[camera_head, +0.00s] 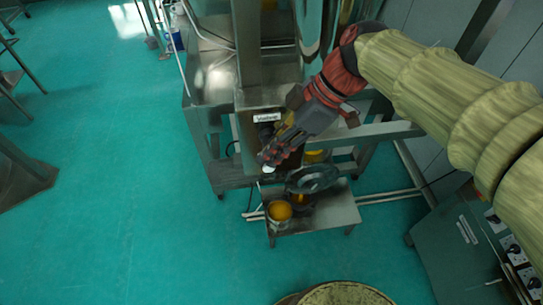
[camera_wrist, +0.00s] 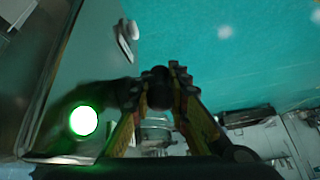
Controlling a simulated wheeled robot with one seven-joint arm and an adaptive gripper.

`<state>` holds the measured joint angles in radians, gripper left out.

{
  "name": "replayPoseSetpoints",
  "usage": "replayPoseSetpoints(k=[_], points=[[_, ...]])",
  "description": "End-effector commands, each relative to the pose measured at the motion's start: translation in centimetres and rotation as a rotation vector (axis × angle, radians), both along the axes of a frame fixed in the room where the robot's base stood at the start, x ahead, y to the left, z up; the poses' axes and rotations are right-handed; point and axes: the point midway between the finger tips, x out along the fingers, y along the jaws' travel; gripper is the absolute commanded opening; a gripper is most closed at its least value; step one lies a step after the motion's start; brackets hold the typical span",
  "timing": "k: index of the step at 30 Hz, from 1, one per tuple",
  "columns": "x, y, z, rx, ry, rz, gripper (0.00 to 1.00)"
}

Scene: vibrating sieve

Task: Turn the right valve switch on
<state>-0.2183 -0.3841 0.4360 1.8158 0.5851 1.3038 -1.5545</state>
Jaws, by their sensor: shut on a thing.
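A bright green light (camera_wrist: 83,121) glows on the panel left of the fingers in the wrist view.
A low metal stand (camera_head: 338,208) below holds a dark round pan (camera_head: 312,179) and a container of orange material (camera_head: 279,211). The green floor (camera_head: 110,180) on the left is largely clear.

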Motion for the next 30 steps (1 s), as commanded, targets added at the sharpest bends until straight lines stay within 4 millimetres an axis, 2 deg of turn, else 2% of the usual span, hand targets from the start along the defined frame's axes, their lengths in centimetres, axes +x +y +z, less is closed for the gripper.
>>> replayPoseSetpoints(k=[1, 9, 23, 24, 30], points=[[0.09, -0.12, -0.44, 0.018, 0.005, -0.004, 0.00], [0.00, -0.05, -0.23, 0.084, 0.023, 0.000, 0.00], [-0.05, -0.02, -0.12, 0.094, 0.028, 0.000, 0.00], [-0.05, -0.02, -0.12, 0.094, 0.028, 0.000, 0.19], [-0.04, -0.01, -0.10, 0.094, 0.026, 0.001, 0.30]])
